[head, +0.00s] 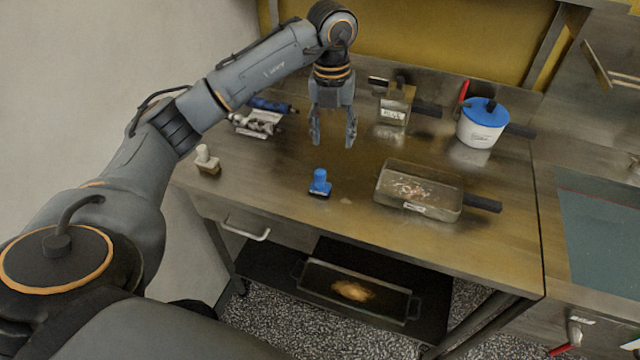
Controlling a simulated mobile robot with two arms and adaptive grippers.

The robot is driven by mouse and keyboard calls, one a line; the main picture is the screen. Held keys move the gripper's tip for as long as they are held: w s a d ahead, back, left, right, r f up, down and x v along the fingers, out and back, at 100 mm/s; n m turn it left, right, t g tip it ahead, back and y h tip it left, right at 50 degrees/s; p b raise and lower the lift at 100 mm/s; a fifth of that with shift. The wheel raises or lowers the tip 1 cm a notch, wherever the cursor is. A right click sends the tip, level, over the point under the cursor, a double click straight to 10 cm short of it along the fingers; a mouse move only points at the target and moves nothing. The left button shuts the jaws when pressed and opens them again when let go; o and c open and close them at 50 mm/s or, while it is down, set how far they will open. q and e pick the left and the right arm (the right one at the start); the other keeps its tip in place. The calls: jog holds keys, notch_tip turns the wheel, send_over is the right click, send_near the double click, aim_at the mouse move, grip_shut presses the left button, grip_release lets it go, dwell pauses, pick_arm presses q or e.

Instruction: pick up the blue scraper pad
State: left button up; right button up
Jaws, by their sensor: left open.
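The blue scraper pad (320,183) stands upright on the steel table near its front edge, with a blue knob-like grip on top and a dark base. My left gripper (332,143) is open and empty, pointing down. In the picture it is just above and behind the pad, apart from it. My right gripper is not in view.
A white-handled pad (206,160) stands left on the table (290,215). A clear tray (419,190) with a black handle lies right. Behind are metal parts (258,121), a metal container (396,104) and a blue-lidded white pot (482,124). A lower shelf holds another tray (352,290).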

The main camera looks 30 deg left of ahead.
aim_at(321, 172)
pick_arm(q)
jog(key=shift+y, duration=0.4)
jog(key=f, duration=0.2)
jog(key=a+f+p, duration=0.1)
jog(key=f, duration=0.2)
jog(key=a+f+p, duration=0.1)
jog(key=f, duration=0.1)
jog(key=shift+s+a+f, duration=0.1)
jog(key=shift+s+f, duration=0.15)
jog(key=shift+f, duration=0.15)
jog(key=f+p, duration=0.1)
jog(key=f, duration=0.1)
jog(key=f+p, duration=0.1)
jog(key=f, duration=0.1)
jog(key=shift+s+f, duration=0.1)
jog(key=shift+s, duration=0.3)
jog(key=shift+f, duration=0.6)
grip_shut()
